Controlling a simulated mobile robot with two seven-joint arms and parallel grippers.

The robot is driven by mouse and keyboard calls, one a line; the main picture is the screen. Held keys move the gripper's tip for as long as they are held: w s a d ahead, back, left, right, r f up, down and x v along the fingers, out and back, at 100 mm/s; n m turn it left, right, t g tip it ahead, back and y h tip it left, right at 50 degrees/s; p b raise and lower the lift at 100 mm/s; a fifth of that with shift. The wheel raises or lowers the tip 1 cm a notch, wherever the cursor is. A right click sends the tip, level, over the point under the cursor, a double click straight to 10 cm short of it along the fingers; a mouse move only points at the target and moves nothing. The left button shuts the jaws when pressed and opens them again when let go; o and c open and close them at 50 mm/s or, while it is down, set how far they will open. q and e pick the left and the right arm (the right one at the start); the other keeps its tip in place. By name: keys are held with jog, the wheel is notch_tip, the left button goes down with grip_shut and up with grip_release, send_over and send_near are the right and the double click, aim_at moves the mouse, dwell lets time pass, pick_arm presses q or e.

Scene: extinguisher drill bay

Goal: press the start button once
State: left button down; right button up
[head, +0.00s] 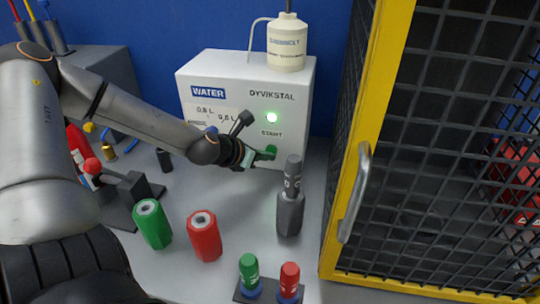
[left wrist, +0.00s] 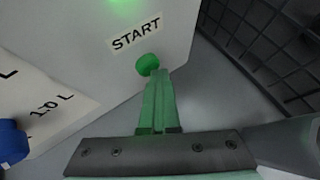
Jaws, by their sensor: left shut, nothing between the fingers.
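The white dispenser box (head: 245,75) stands against the blue wall. Its green start button (head: 271,149) is on the front, under the START label; it also shows in the left wrist view (left wrist: 148,64). A lamp (head: 272,117) above the label glows pale green. My left gripper (head: 267,156) is shut and empty, its green fingertips right at the button. In the left wrist view the fingertips (left wrist: 157,75) overlap the button's lower edge. I cannot tell whether they touch it or whether it is pushed in. My right gripper is not in view.
A yellow-framed mesh cage (head: 370,120) with a metal handle stands close on the right. On the grey bench are a green cylinder (head: 152,223), a red cylinder (head: 204,236), a dark grey bottle (head: 290,210) and small green and red capped pieces. A blue knob (left wrist: 12,142) sticks out of the box.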

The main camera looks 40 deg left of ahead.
pick_arm(q)
jog(key=shift+w+a, duration=0.1)
jog(key=shift+w, duration=0.1)
jog(key=shift+a, duration=0.1)
jog(key=shift+w, duration=0.1)
jog(key=shift+s, duration=0.35)
jog(key=s+d+p, duration=0.1)
jog(key=s+p, duration=0.1)
jog(key=s, duration=0.1)
jog(key=s+d+p, duration=0.1)
jog(key=shift+s+d+r, duration=0.1)
jog(key=shift+s+d, duration=0.05)
jog(key=shift+d, duration=0.2)
jog(key=shift+s+d, duration=0.3)
jog(key=shift+s, duration=0.15)
